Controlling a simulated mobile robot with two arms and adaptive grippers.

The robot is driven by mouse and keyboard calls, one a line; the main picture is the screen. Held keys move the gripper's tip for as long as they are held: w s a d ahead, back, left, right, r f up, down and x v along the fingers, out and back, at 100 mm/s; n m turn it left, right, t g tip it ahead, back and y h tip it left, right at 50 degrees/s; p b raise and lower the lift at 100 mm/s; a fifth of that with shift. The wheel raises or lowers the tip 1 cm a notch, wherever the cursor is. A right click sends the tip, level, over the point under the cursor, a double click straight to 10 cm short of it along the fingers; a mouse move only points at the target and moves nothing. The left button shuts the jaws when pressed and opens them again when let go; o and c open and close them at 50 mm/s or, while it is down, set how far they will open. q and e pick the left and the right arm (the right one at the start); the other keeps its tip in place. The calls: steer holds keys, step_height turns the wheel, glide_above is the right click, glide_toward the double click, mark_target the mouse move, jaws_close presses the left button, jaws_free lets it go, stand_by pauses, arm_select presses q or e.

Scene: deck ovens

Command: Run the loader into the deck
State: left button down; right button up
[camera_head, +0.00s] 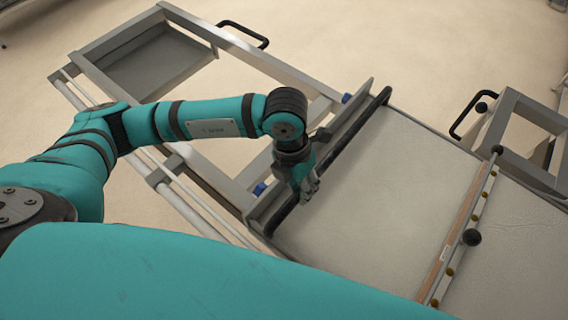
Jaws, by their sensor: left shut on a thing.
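The loader (390,190) is a flat, pale board in a grey metal frame, to the right of my left arm. A dark bar (345,145) runs along its near-left edge, beside a grey rail. My left gripper (305,190) points down at this bar and is shut on it, near the bar's lower end. The gripper's own fingers hide the exact contact. The deck opening is not clearly in view. My right gripper is not in view.
A grey metal frame (235,45) with a black handle (243,33) stands at the upper left. A second frame (525,110) with a black handle stands at the right. Pale floor lies beyond.

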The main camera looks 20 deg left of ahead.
arm_select(q)
steer(key=shift+s+d+r, duration=0.1)
steer(key=shift+s+d, duration=0.1)
steer(key=shift+d, duration=0.5)
steer(key=shift+s+d+r, duration=0.1)
steer(key=shift+s+d, duration=0.1)
steer(key=shift+d, duration=0.45)
steer(key=c, duration=1.1)
jaws_free()
steer(key=shift+f, duration=0.1)
steer(key=shift+c, duration=0.2)
step_height(320, 180, up, 12)
steer(key=a, duration=0.2)
steer(key=shift+w+a+f, duration=0.15)
steer(key=shift+w, duration=0.2)
